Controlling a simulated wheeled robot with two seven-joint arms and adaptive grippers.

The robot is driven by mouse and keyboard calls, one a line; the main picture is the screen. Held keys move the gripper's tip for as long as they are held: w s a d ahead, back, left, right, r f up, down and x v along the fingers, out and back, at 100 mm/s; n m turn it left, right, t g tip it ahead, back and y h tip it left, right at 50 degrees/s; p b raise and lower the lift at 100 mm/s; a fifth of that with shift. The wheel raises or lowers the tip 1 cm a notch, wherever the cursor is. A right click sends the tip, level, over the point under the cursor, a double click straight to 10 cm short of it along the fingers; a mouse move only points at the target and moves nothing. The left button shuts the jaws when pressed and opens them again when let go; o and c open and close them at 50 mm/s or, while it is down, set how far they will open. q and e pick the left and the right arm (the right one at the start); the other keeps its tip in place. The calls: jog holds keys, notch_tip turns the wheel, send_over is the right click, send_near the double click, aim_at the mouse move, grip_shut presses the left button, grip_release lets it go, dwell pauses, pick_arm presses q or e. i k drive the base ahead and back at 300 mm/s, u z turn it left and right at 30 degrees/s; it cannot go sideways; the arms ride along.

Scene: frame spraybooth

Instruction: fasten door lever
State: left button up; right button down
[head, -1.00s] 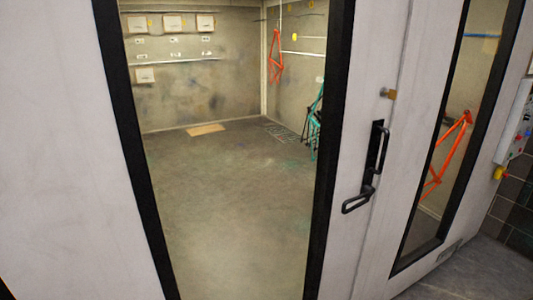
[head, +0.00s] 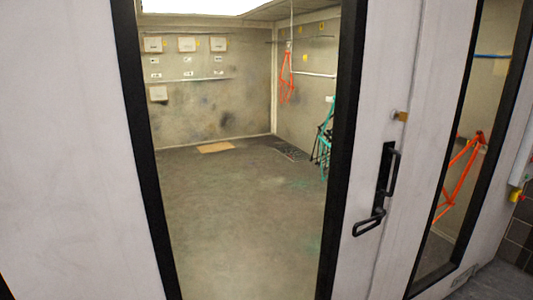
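The black door lever (head: 369,223) sits low on a black plate with an upright pull handle (head: 391,171), at the right of the head view. It is on the white door frame between two glazed panels. The lever sticks out to the left and slopes down a little. A small brass-coloured fitting (head: 402,116) is above the handle plate. Neither of my grippers shows in the head view, so nothing is seen touching the lever.
Behind the large glass panel is the booth, with a clear grey floor (head: 240,225), a cardboard sheet (head: 216,147), a teal frame (head: 325,145) and a hanging orange frame (head: 287,78). Another orange frame (head: 459,180) shows through the right panel. A control box (head: 523,155) is at the right edge.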

aim_at(381, 212)
jog(key=k, duration=1.3)
jog(key=z, duration=0.5)
jog(key=i, duration=0.55)
jog(key=z, duration=0.5)
jog(key=i, duration=0.8)
jog(key=u, duration=0.65)
jog(key=i, duration=0.55)
jog(key=u, duration=0.5)
